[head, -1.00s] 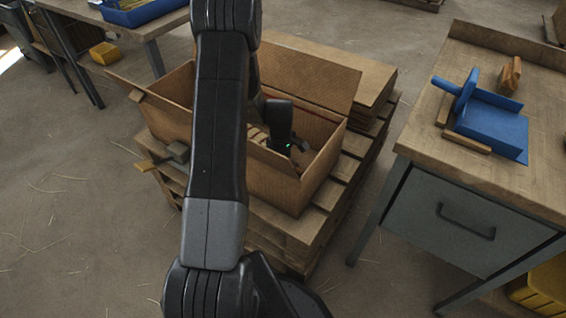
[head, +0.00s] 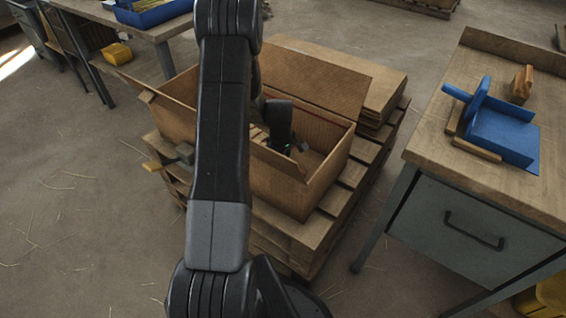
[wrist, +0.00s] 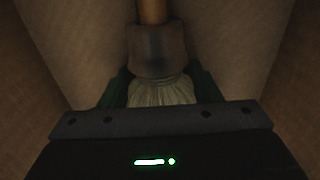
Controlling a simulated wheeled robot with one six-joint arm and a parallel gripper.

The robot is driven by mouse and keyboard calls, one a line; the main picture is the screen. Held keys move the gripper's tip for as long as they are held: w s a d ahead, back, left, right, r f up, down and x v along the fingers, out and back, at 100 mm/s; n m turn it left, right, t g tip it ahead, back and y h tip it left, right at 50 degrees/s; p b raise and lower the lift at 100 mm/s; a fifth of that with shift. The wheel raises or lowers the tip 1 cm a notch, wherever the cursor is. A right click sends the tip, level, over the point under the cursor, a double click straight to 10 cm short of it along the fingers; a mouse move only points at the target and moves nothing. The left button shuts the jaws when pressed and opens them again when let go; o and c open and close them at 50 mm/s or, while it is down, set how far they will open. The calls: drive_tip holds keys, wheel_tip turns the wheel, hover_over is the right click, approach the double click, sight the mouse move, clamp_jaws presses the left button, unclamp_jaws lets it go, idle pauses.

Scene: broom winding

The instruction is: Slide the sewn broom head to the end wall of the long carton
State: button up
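The long carton (head: 300,200) stands open on a wooden pallet, flaps raised. My gripper (head: 296,150) is down inside it, toward the right half, with my arm partly covering the carton. In the wrist view a broom head with pale, pleated bristles (wrist: 160,92), a dark grey collar and a wooden stub lies between the carton's side walls. The green fingers of my gripper (wrist: 160,96) flank it closely on both sides and appear shut on it. Its lower part is hidden behind my gripper's body. In the head view the broom head cannot be made out clearly.
Flat cardboard (head: 385,85) lies behind the carton on the pallet (head: 345,195). A tool with a wooden handle and grey head (head: 183,154) is by the carton's left side. A workbench (head: 430,150) with a blue fixture (head: 505,132) stands at right. Floor at left is mostly clear.

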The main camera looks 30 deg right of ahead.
drive_tip(key=shift+w+a+f, duration=0.1)
drive_tip(key=shift+w+a, duration=0.2)
drive_tip(key=shift+w, duration=0.3)
drive_tip(key=shift+w+a, duration=0.3)
drive_tip(key=shift+w, duration=0.3)
drive_tip(key=shift+s, duration=0.25)
drive_tip(key=shift+s+d, duration=0.2)
drive_tip(key=shift+s, duration=0.15)
drive_tip(key=shift+d+r, duration=0.1)
drive_tip(key=shift+r, duration=0.25)
drive_tip(key=shift+r+p, duration=2.85)
drive_tip(key=shift+r, duration=1.9)
drive_tip(key=shift+f, duration=0.2)
